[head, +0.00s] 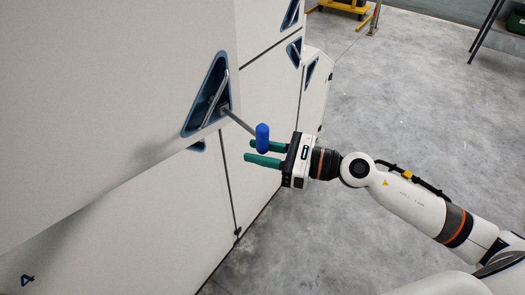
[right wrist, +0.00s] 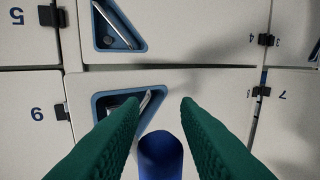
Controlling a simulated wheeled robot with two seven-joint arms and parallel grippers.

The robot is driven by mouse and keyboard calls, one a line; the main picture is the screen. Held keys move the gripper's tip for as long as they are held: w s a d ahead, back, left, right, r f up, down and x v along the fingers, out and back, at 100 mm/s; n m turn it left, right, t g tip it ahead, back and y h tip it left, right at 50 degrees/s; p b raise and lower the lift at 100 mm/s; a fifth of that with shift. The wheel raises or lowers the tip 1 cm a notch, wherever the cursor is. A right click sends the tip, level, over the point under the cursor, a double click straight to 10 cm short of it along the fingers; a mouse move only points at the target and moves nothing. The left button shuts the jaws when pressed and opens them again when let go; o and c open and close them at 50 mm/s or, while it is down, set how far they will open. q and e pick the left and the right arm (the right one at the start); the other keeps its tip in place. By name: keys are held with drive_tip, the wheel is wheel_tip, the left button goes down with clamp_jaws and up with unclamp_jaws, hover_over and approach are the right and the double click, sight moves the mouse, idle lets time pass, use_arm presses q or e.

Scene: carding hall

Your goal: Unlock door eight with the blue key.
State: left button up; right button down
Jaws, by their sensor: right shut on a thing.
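The blue key (head: 262,138) has a thick blue handle and a thin grey shaft. In the head view the shaft reaches to a triangular blue-rimmed recess (head: 187,128) in a pale door panel; its tip seems to be at the recess, but how far in I cannot tell. My right gripper (head: 248,151) has green fingers and is shut on the handle. In the right wrist view the handle (right wrist: 160,158) lies between the fingers (right wrist: 161,100), and a recess with a metal lever (right wrist: 148,100) shows beyond. My left gripper is out of view.
Neighbouring doors have similar recesses (head: 295,50). Dark hinges (right wrist: 265,39) sit at the door seams. Open concrete floor (head: 410,110) lies to the right, with a yellow-framed cart (head: 345,8) far back.

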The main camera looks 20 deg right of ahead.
drive_tip(key=shift+w+a+p, duration=0.15)
drive_tip(key=shift+w+a, duration=0.1)
drive_tip(key=shift+w, duration=0.25)
drive_tip(key=shift+w+a+p, duration=0.15)
drive_tip(key=shift+w+a, duration=0.05)
drive_tip(key=shift+w, duration=0.25)
drive_tip(key=shift+r, duration=0.1)
idle(0.4)
drive_tip(key=shift+w+d+r+n+g+h+p, duration=0.1)
drive_tip(key=shift+d+n+g+h+p, duration=0.25)
drive_tip(key=shift+n+p, duration=0.75)
drive_tip(key=shift+p, duration=0.5)
drive_tip(key=shift+w+d+n+h+p, duration=0.25)
drive_tip(key=shift+n+h+p, duration=0.45)
drive_tip(key=shift+p, duration=1.2)
drive_tip(key=shift+s+d, duration=0.1)
